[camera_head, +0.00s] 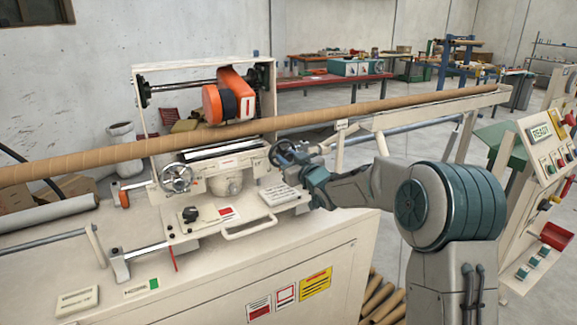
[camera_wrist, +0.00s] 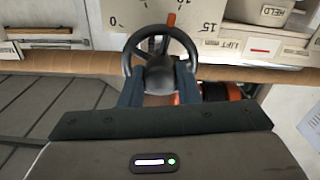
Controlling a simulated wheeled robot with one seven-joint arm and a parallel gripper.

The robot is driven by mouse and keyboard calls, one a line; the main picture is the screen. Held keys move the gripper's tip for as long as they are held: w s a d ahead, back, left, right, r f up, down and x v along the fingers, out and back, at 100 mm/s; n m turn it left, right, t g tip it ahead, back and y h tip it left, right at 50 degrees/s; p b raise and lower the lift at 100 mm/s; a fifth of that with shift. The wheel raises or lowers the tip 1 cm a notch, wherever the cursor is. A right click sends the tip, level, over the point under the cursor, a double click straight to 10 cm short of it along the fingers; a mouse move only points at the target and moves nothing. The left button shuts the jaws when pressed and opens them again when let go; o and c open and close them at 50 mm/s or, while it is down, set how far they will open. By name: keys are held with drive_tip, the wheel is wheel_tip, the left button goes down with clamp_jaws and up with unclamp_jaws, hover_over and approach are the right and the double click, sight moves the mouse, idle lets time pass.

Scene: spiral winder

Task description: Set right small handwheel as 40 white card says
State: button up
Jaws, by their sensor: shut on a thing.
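The right small handwheel (camera_head: 277,154) is dark, with a round rim and spokes, at the right of the winder's carriage. In the wrist view the handwheel (camera_wrist: 161,30) fills the middle top. My gripper (camera_head: 300,160) reaches it from the right; in the wrist view my gripper's two dark fingers (camera_wrist: 160,80) are shut on its hub area. Behind it is a pale scale plate (camera_wrist: 208,27) with 0 at left and 15 at right. An orange-red pointer (camera_wrist: 171,19) shows near the rim's top.
Another handwheel (camera_head: 176,178) is at the carriage's left. A long cardboard tube (camera_head: 350,112) crosses behind my gripper. A loop handle (camera_head: 249,229) sticks out in front. A control panel (camera_head: 545,145) stands at right.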

drive_tip(key=n+b, duration=0.1)
drive_tip(key=b, duration=0.1)
drive_tip(key=n+b, duration=0.2)
drive_tip(key=shift+f+n, duration=0.25)
drive_tip(key=shift+n, duration=0.05)
drive_tip(key=shift+r+n+b, duration=0.15)
drive_tip(key=shift+n+b, duration=0.55)
drive_tip(key=shift+n, duration=0.2)
drive_tip(key=o, duration=1)
drive_tip(key=shift+c, duration=0.2)
drive_tip(key=shift+s, duration=0.15)
drive_tip(key=v, duration=1.3)
drive_tip(key=shift+s+d, duration=0.25)
drive_tip(key=shift+s, duration=0.05)
drive_tip(key=shift+r, duration=0.1)
